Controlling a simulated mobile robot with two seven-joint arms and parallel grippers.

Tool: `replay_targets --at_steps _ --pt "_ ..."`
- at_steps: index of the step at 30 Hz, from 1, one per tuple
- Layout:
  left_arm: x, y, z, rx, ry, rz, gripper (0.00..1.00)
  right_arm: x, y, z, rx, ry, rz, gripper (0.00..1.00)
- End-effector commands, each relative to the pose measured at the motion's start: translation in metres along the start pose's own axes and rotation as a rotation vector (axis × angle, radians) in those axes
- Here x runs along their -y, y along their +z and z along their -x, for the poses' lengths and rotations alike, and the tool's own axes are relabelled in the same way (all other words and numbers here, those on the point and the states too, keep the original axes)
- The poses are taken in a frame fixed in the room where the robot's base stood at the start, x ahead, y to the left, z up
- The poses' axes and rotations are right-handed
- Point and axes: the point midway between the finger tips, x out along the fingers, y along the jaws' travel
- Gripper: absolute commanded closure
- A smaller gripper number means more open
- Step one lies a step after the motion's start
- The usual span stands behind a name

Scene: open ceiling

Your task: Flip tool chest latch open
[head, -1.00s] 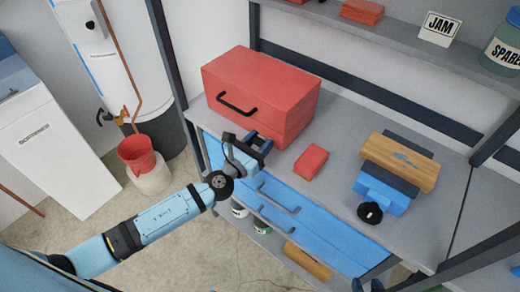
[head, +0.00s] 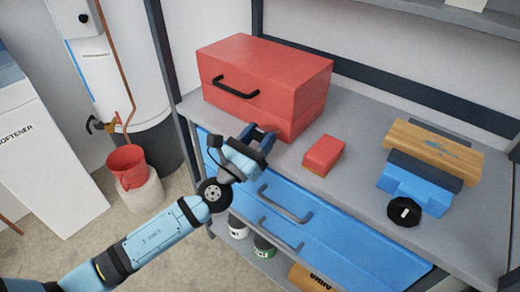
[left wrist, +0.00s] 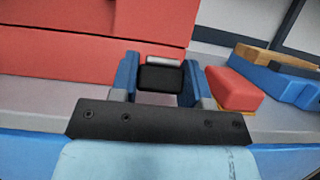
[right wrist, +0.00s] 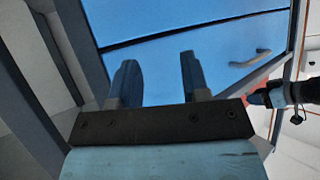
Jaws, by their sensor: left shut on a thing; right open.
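The red tool chest (head: 262,75) stands shut on the grey workbench, with a black handle (head: 232,92) on its front. It fills the upper left of the left wrist view (left wrist: 60,60). The latch (left wrist: 161,76), a dark block with a light top edge, sits between my left fingers at the chest's lower front. My left gripper (head: 260,137) is shut on it; in the head view the gripper hides the latch. My right gripper (right wrist: 158,78) is open and empty in the right wrist view, in front of blue drawer fronts, away from the chest.
A red sponge-like block (head: 323,155) lies right of the chest. A blue vise (head: 415,188) holding a wooden block (head: 432,150) stands farther right. Blue drawers (head: 320,235) with handles are below the bench top (head: 360,155). A red bucket (head: 128,165) stands at left.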

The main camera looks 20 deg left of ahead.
Motion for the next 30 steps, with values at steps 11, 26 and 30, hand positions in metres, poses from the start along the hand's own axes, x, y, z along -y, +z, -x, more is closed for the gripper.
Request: replay_targets --at_steps 11,26,30 --pt "-0.001 0.0 0.001 0.048 0.002 0.0 1.0 0.008 -0.009 0.001 -0.055 -0.028 -0.014 0.57" --pt "0.0 -0.001 0.002 0.045 0.001 0.0 0.32 0.004 -0.004 -0.002 -0.046 -0.021 -0.011 0.57" --pt "0.0 -0.002 0.004 0.044 0.001 0.0 0.32 0.003 -0.002 -0.002 -0.044 -0.02 -0.011 0.57"
